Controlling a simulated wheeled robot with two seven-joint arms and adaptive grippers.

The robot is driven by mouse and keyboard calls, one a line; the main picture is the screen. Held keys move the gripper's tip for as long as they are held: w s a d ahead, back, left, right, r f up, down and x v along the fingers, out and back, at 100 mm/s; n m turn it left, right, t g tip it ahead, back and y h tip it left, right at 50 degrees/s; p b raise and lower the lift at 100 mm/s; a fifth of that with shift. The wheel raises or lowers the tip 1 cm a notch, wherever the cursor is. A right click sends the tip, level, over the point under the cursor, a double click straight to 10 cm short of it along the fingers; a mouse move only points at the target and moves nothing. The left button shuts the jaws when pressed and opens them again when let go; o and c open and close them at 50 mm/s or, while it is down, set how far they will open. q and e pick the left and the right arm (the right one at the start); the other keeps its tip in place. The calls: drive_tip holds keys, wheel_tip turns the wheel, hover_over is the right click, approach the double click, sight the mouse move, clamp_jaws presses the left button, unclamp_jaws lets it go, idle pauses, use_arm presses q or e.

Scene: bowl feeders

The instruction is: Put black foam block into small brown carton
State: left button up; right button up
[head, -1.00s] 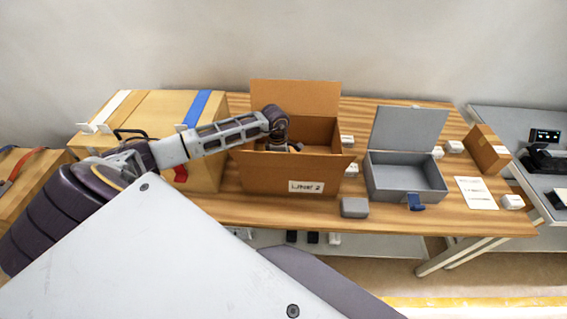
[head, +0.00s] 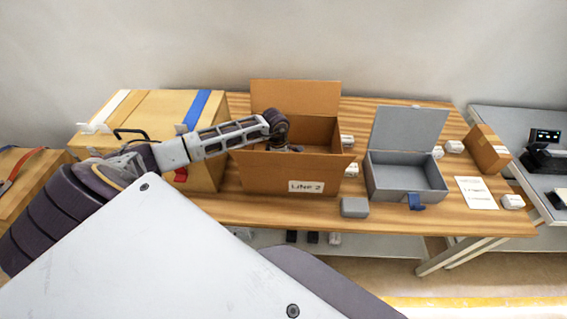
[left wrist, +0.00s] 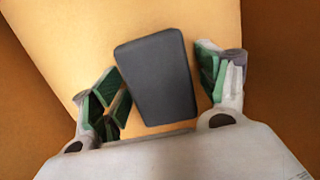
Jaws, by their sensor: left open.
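The open brown carton (head: 270,178) labelled "LINE 2" stands upright on the wooden table, its back flap raised. My left arm reaches in over its left side, and my left gripper (head: 292,149) is inside, mostly hidden by its wall in the head view. In the left wrist view the black foam block (left wrist: 157,78) is over the carton's brown inner surface (left wrist: 200,18). My left gripper (left wrist: 160,62) is open, one finger on either side of the block. A gap shows at the right finger; contact at the left is unclear. My right gripper is not in view.
A grey open-lidded box (head: 405,178) with a blue latch stands right of the carton. A small grey block (head: 354,207) lies in front. A smaller brown box (head: 487,150) is at the right. A large tan box (head: 150,110) stands left. White pieces and a paper sheet (head: 476,193) lie around.

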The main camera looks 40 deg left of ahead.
use_arm(q)
drive_tip(key=shift+r, duration=0.15)
wheel_tip(320, 180, up, 12)
drive_tip(key=a+b, duration=0.1)
drive_tip(key=shift+s, duration=0.35)
idle(0.4)
drive_tip(key=shift+a, duration=0.1)
idle(1.3)
